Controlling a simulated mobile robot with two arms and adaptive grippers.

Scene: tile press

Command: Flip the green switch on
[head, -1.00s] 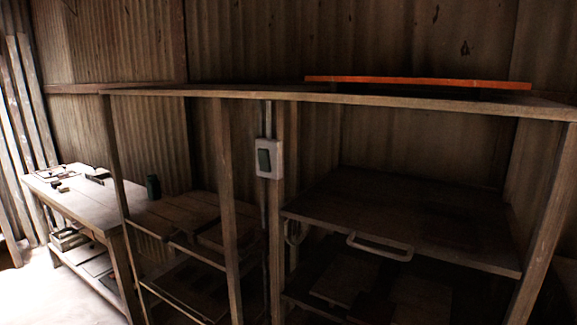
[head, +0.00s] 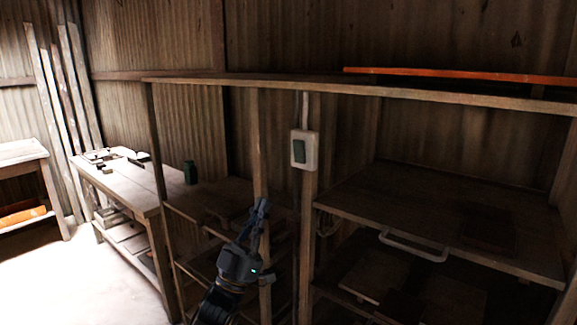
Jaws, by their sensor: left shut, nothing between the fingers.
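The green switch (head: 299,151) is a dark green rocker in a pale box (head: 311,150). The box is fixed to an upright wooden post of the shelf unit, just below the top board. I cannot tell from here which way the rocker is tipped. My left gripper (head: 262,207) is in the lower middle of the head view, below and to the left of the switch and apart from it. Its fingers are shut, point upward and hold nothing. My right gripper is not in view.
The wooden shelf unit (head: 420,93) fills the middle and right, with an orange board (head: 460,76) on top and a pale handle (head: 413,246) at a lower shelf. A workbench (head: 120,190) with small items stands left. Open floor (head: 85,275) lies at lower left.

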